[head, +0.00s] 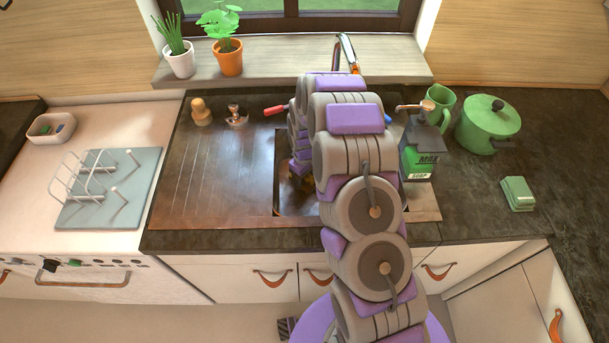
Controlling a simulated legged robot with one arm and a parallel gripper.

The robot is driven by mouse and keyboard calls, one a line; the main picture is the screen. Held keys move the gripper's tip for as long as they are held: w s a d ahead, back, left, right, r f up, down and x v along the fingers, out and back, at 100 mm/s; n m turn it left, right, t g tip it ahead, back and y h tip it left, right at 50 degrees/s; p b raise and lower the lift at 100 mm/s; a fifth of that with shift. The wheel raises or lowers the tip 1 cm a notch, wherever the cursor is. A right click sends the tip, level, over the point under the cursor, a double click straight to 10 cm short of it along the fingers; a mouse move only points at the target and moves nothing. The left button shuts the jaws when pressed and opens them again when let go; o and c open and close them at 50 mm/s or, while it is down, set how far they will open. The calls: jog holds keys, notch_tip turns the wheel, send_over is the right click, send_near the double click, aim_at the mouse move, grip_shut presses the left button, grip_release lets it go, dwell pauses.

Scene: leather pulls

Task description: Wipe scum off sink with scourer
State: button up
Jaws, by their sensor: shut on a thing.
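The sink (280,200) is a dark metal basin with a copper-brown drainboard (210,170) on its left. My arm reaches across the front and covers the right part of the basin. My gripper (299,173) is down in the basin near its back left part, partly hidden by my own arm. It is shut on a small, dark yellowish thing (303,186), which looks like the scourer; only a little of it shows. I cannot make out the scum, nor whether the scourer touches the basin floor.
Potted plants (229,58) sit on the sill. A dish rack (105,185) is at left. The drainboard's front is clear.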

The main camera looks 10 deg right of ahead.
jog(key=shift+f, duration=0.4)
jog(key=shift+s, duration=0.15)
